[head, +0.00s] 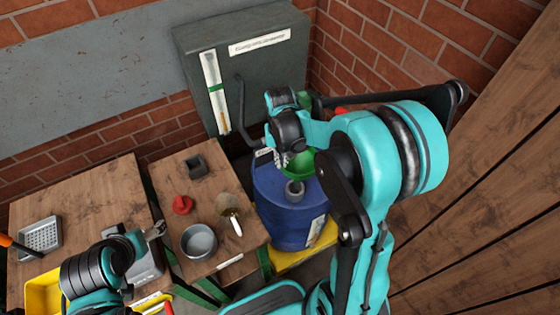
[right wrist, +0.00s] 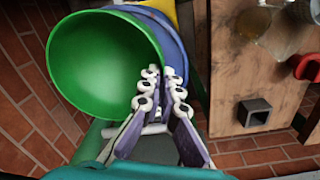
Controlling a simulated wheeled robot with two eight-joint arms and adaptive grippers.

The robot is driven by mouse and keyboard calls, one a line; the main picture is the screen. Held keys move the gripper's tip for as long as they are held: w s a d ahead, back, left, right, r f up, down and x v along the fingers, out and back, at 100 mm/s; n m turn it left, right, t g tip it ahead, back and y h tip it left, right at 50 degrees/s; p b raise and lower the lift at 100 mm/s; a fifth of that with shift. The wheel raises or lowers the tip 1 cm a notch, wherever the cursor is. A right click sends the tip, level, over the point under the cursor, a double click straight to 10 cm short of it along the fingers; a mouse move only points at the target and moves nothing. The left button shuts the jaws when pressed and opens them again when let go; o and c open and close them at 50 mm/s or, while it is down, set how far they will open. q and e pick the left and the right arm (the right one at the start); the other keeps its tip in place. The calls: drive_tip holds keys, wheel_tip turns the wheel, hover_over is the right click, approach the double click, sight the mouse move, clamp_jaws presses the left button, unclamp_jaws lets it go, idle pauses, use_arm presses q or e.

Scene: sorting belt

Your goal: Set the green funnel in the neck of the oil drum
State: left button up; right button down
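The green funnel (head: 300,163) is up at the top of the blue oil drum (head: 290,215), behind the drum's grey neck (head: 295,188) in the head view. My right gripper (head: 272,158) is at the funnel's left side, partly hidden by my arm. In the right wrist view, the wide green funnel bowl (right wrist: 95,70) opens toward the camera, and my fingers (right wrist: 160,92) are closed in on its rim. The funnel's spout is hidden. My left gripper (head: 157,230) is over the left table, far from the drum; its finger gap is too small to judge.
The wooden table (head: 165,180) left of the drum holds a red cap (head: 182,205), a brush (head: 233,218), a metal pan (head: 199,242) and a dark square block (head: 195,166). A grey cabinet (head: 275,70) stands behind the drum. A yellow base (head: 287,262) is under the drum.

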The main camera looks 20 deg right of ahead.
use_arm(q)
drive_tip(key=f+b, duration=0.3)
drive_tip(key=shift+w+a+f+b, duration=0.2)
drive_tip(key=shift+f+b, duration=0.15)
use_arm(e)
drive_tip(key=f, duration=0.5)
drive_tip(key=shift+w+a, duration=0.15)
drive_tip(key=shift+a, duration=0.1)
use_arm(q)
drive_tip(key=shift+f, duration=0.2)
use_arm(e)
drive_tip(key=shift+f, duration=0.15)
use_arm(q)
drive_tip(key=shift+f+b, duration=0.85)
drive_tip(key=shift+b, duration=0.2)
use_arm(e)
drive_tip(key=shift+f, duration=1.05)
use_arm(q)
drive_tip(key=shift+f+b, duration=0.7)
drive_tip(key=shift+b, duration=0.05)
use_arm(e)
drive_tip(key=shift+f, duration=0.9)
use_arm(q)
drive_tip(key=shift+f, duration=0.1)
